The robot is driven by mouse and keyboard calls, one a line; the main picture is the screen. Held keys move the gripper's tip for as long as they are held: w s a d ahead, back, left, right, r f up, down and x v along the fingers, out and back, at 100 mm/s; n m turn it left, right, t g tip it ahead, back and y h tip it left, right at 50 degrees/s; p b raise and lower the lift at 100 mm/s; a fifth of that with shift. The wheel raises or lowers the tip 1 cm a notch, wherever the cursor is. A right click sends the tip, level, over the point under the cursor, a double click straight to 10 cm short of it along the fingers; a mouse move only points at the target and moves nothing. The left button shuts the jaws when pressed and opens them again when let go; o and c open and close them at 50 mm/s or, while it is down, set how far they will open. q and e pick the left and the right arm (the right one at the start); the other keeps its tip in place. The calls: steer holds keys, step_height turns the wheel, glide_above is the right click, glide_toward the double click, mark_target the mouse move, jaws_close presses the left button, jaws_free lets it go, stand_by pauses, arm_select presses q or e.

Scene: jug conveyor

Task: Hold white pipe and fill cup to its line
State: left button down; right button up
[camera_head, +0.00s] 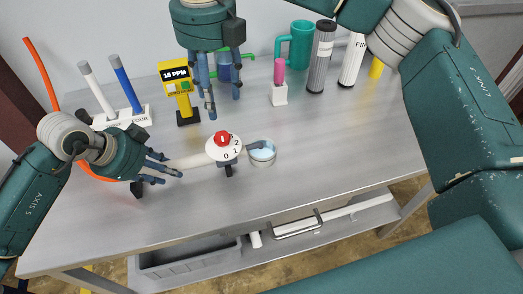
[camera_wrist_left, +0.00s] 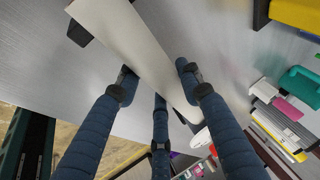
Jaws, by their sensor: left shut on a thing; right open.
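The white pipe (camera_head: 188,161) runs from my left gripper (camera_head: 166,167) to a round valve dial (camera_head: 226,150) with a red knob (camera_head: 222,138). My left gripper is shut on the pipe; the left wrist view shows the pipe (camera_wrist_left: 125,40) passing between its fingers (camera_wrist_left: 158,95). A small cup (camera_head: 262,158) stands right of the dial, under a short grey spout (camera_head: 258,143). Pale blue-white contents show inside it; its line cannot be made out. My right gripper (camera_head: 222,107) is open and empty above the table, behind the dial.
A yellow meter (camera_head: 175,77) reads 15 PPM. A white stand (camera_head: 122,117) holds a white and a blue probe. A pink-topped holder (camera_head: 280,90), teal mug (camera_head: 300,45) and filter cylinders (camera_head: 320,60) stand at the back. The table's (camera_head: 340,150) right front is clear.

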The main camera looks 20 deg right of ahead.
arm_select(q)
steer(key=shift+s+f, duration=0.1)
steer(key=shift+f, duration=0.05)
steer(key=c, duration=1.1)
jaws_free()
steer(key=v, duration=1.2)
